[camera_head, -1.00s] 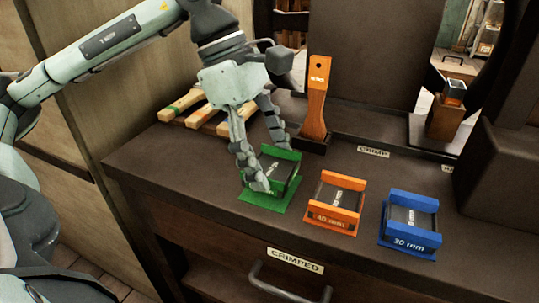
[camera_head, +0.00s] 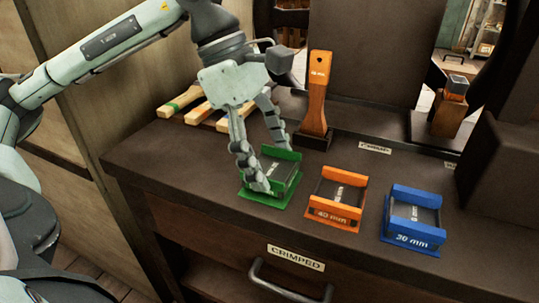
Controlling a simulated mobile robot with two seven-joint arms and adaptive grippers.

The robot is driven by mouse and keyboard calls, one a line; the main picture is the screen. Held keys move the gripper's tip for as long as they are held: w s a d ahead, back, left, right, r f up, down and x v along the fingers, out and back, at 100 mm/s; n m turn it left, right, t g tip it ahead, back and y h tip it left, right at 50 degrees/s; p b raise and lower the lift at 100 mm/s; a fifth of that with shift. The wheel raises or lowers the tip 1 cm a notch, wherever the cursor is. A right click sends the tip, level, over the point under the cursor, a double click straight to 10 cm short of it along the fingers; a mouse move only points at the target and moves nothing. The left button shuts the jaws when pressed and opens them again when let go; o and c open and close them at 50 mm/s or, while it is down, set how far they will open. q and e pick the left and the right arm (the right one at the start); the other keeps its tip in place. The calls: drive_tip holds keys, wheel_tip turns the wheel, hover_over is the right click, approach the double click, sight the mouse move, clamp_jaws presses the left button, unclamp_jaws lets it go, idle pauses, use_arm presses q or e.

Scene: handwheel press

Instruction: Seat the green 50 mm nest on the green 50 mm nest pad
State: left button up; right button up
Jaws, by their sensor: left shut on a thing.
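The green 50 mm nest (camera_head: 283,164) has a dark middle between green end walls. It stands at the green 50 mm nest pad (camera_head: 274,202), a flat green patch on the bench top, and covers most of it. I cannot tell whether the nest rests fully flat. My left gripper (camera_head: 275,168) comes down from above, shut on the nest with one finger at its front left and one at its back. The fingers hide part of the nest. My right gripper is not in view.
An orange 40 mm nest (camera_head: 336,199) and a blue 30 mm nest (camera_head: 413,219) stand to the right on the dark bench (camera_head: 170,178). An upright orange handle (camera_head: 317,95) stands behind. Several wooden pieces (camera_head: 205,110) lie at the back left. A drawer handle (camera_head: 287,285) is below.

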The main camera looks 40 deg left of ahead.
use_arm(q)
drive_tip(key=shift+f+b, duration=0.55)
drive_tip(key=shift+f, duration=0.05)
drive_tip(key=o, duration=1.6)
drive_tip(key=shift+o, duration=0.2)
drive_tip(key=v, duration=1.2)
